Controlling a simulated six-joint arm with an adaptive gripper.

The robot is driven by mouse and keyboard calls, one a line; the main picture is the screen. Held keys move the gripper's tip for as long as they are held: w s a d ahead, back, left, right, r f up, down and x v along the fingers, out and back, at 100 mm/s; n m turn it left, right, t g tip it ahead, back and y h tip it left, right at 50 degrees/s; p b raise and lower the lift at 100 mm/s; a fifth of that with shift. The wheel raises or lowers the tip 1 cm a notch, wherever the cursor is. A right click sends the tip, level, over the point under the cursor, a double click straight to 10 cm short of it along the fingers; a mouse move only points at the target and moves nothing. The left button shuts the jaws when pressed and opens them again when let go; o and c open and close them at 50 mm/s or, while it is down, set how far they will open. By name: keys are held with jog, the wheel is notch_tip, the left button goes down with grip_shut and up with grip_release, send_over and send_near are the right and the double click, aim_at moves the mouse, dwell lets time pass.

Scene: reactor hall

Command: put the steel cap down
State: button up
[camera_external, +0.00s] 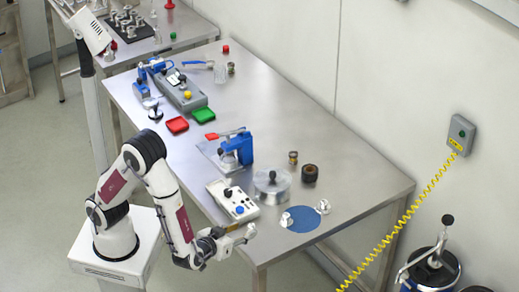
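I cannot tell whether this is the steel cap. A blue round mat (304,221) lies to the right, with small pale metal pieces (286,219) and (323,206) at its edges.
A dark brown ring-shaped part (310,173) and a small brass part (293,157) stand behind the steel piece. A blue clamp device (238,150), red tray (177,125) and green tray (203,116) are farther left. The table's right end (370,190) is clear.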

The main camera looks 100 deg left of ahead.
aim_at(250, 227)
jog(key=shift+w+a+f, duration=0.1)
jog(key=shift+a, duration=0.1)
dwell(0.3)
jog(key=shift+x, duration=2.5)
jog(key=shift+f, duration=0.15)
grip_shut()
